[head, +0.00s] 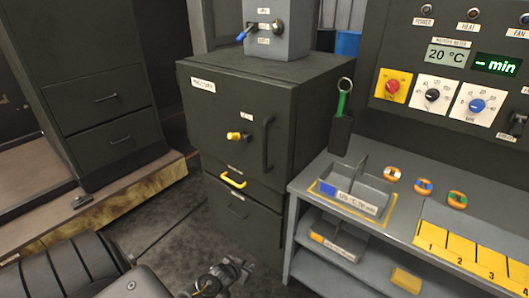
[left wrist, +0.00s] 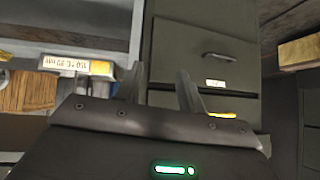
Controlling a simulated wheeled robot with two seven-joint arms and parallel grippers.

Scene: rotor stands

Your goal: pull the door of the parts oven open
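The dark cabinet (head: 210,110) in the middle of the head view is probably the parts oven; its label is too small to read surely. Its front door looks shut. The door has a black upright bar handle (head: 267,143) at its right side and a yellow knob (head: 239,136) near its middle. My left gripper (head: 236,268) is low at the bottom of the head view, in front of the cabinet and well below the door handle. In the left wrist view its fingers (left wrist: 160,92) are apart with nothing between them. My right gripper is not in view.
Below the door are a yellow handle (head: 233,180) and a drawer (head: 245,215), which also shows in the left wrist view (left wrist: 190,50). A grey bench (head: 305,190) with a divided tray (head: 372,190) stands close on the right, below a control panel (head: 440,130). Floor is open left of the cabinet.

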